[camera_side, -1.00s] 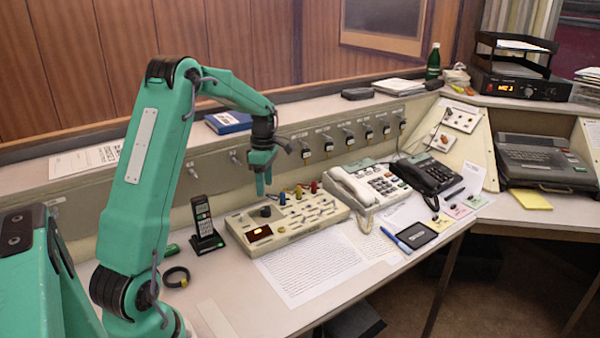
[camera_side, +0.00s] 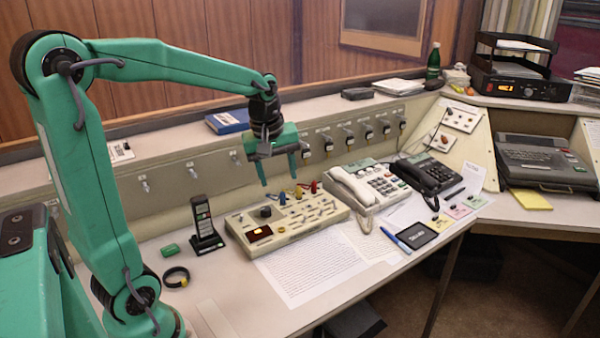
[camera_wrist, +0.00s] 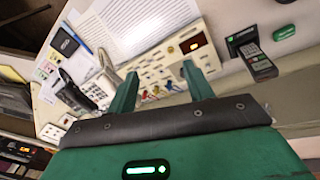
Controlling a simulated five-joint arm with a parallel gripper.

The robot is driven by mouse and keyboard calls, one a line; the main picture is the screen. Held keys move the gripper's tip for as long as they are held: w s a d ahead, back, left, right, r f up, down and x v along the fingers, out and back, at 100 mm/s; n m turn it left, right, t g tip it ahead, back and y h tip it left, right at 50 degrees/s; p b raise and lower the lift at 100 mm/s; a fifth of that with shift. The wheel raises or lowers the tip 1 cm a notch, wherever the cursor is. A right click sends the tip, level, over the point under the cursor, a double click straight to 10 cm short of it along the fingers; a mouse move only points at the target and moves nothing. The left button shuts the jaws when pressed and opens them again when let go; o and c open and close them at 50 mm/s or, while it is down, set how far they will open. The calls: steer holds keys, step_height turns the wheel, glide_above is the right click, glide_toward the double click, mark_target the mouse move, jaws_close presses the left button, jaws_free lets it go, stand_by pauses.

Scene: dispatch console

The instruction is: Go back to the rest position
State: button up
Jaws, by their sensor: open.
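My gripper (camera_side: 278,182) is open and empty, its two green fingers pointing down above the back of the switch panel (camera_side: 262,246). The fingers are apart from the panel's knobs. In the wrist view my gripper (camera_wrist: 158,85) shows both fingers spread, with the switch panel (camera_wrist: 202,62) beyond them and nothing between the tips. The panel carries several coloured knobs, including blue, yellow and red ones, and a small red display.
A cordless phone (camera_side: 205,225) stands in its cradle left of the panel, with a green object (camera_side: 170,249) and a black ring (camera_side: 176,276) nearby. Desk phones (camera_side: 370,185) stand to the right. A printed sheet (camera_side: 310,268) lies in front. A blue book (camera_side: 228,121) lies on the back ledge.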

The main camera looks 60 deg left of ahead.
steer(key=s+d+m+t, duration=0.3)
steer(key=s+d+m, duration=0.8)
steer(key=s+m, duration=0.1)
steer(key=shift+s+d+r+m+h, duration=0.25)
steer(key=shift+s+r+m+h, duration=0.15)
steer(key=shift+m, duration=0.5)
